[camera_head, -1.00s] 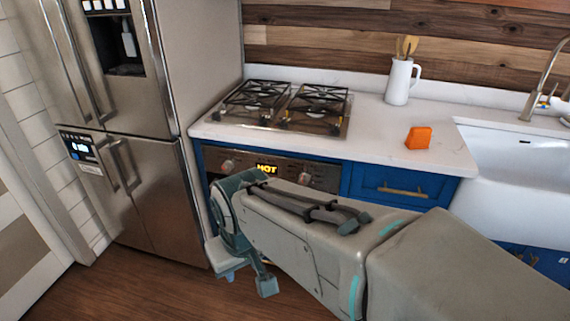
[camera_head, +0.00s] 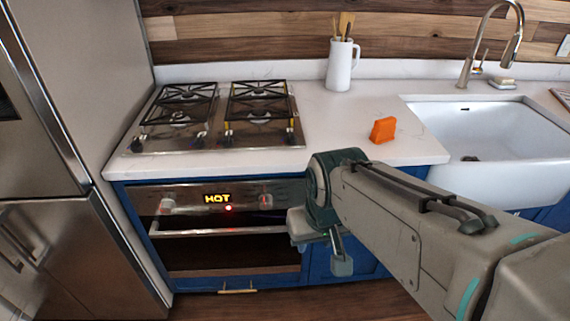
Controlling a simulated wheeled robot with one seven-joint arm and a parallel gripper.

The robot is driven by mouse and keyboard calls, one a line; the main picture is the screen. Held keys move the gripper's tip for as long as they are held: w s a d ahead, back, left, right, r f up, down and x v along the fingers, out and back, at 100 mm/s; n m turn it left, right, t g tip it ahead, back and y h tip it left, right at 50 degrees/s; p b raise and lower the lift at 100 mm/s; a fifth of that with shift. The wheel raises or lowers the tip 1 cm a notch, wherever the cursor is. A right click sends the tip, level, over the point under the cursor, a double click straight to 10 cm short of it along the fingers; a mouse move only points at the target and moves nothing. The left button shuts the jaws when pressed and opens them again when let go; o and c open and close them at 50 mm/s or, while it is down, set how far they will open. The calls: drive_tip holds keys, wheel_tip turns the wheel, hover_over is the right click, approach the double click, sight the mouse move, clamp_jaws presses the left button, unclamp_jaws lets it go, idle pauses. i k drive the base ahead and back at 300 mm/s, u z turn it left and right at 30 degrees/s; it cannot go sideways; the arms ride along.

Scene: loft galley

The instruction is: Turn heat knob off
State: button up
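The oven (camera_head: 230,250) is built in below the cooktop. Its panel has a left knob (camera_head: 168,205) and a right knob (camera_head: 265,200), both round and metallic. Between them a display (camera_head: 217,198) reads "HOT" in yellow, with a small red light (camera_head: 228,208) below it. I cannot tell which knob sets the heat or how either is turned. My gripper (camera_head: 323,250) is in front of the counter, to the right of and below the right knob, apart from it. Its two fingers are spread, with nothing seen between them.
A steel fridge (camera_head: 50,150) stands at the left. The gas cooktop (camera_head: 220,115) sits above the oven. An orange object (camera_head: 383,130), a white jug with utensils (camera_head: 341,68) and a sink (camera_head: 490,140) are to the right. The oven handle (camera_head: 215,231) sticks out below the knobs.

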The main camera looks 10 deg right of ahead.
sight(265, 201)
drive_tip(key=z, duration=0.1)
drive_tip(key=i, duration=0.9)
drive_tip(key=u, duration=1.85)
drive_tip(key=k, duration=0.85)
drive_tip(key=z, duration=0.85)
